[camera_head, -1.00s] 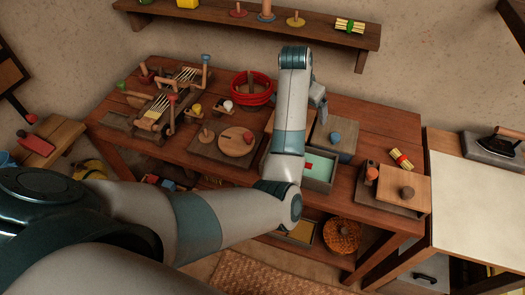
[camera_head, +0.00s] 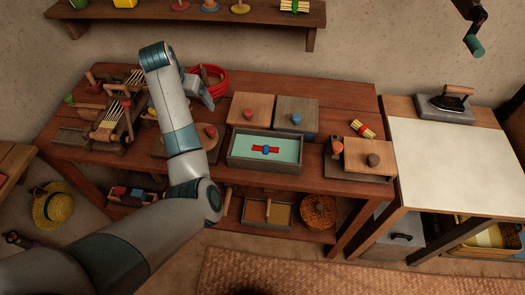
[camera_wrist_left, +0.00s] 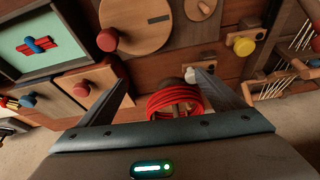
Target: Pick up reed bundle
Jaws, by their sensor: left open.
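A reed bundle (camera_head: 363,129), pale yellow sticks tied with a red band, lies on the right part of the brown workbench, behind a wooden block box. Part of it also shows at the left edge of the left wrist view (camera_wrist_left: 10,103). A second bundle with a green band (camera_head: 295,6) lies on the wall shelf. My left gripper (camera_head: 205,88) is over the back middle of the bench, well left of the red-banded bundle. In the left wrist view its jaws (camera_wrist_left: 160,78) are open and empty, with a red coil (camera_wrist_left: 175,104) beyond them. My right gripper is out of view.
Two knobbed lids (camera_head: 250,108) and a green-lined tray (camera_head: 240,160) with a red and blue piece stand between the gripper and the bundle. A pale-topped table (camera_head: 450,155) with an iron (camera_head: 455,98) is at right. A crank (camera_head: 472,30) hangs upper right.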

